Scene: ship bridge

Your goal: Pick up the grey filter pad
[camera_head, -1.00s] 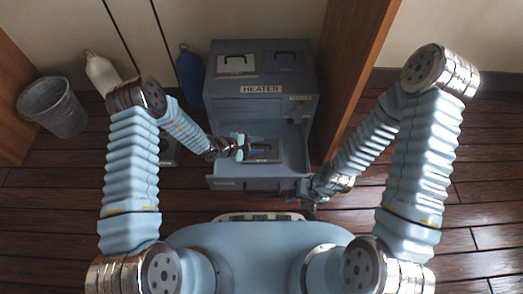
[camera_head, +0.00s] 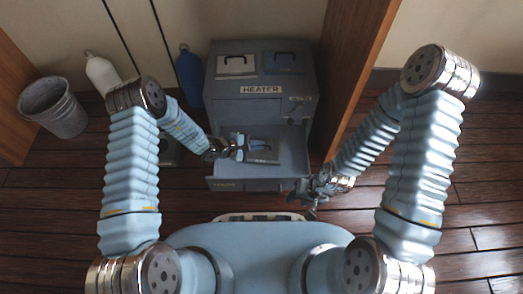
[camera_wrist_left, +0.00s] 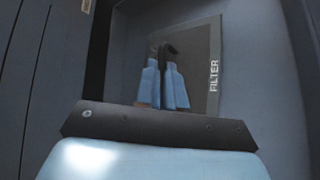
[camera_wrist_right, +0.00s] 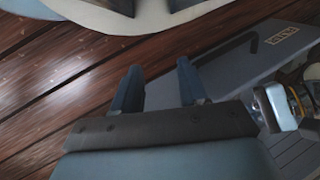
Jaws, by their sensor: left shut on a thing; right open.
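The grey filter pad (camera_head: 264,150) is a flat square in the pulled-out drawer of the grey cabinet in the head view. In the left wrist view the pad (camera_wrist_left: 207,48) shows the word FILTER and a dark handle. My left gripper (camera_head: 241,147) is over the pad's left part. In the left wrist view its fingers (camera_wrist_left: 165,80) are shut on the handle and hide part of it. My right gripper (camera_head: 307,194) is by the drawer's front right corner. In the right wrist view its fingers (camera_wrist_right: 161,80) are open and empty.
The cabinet (camera_head: 262,112), labelled HEATER, has two handled panels on top. The drawer front (camera_wrist_right: 215,65) has a dark handle. A wooden partition (camera_head: 352,75) stands close on the right.

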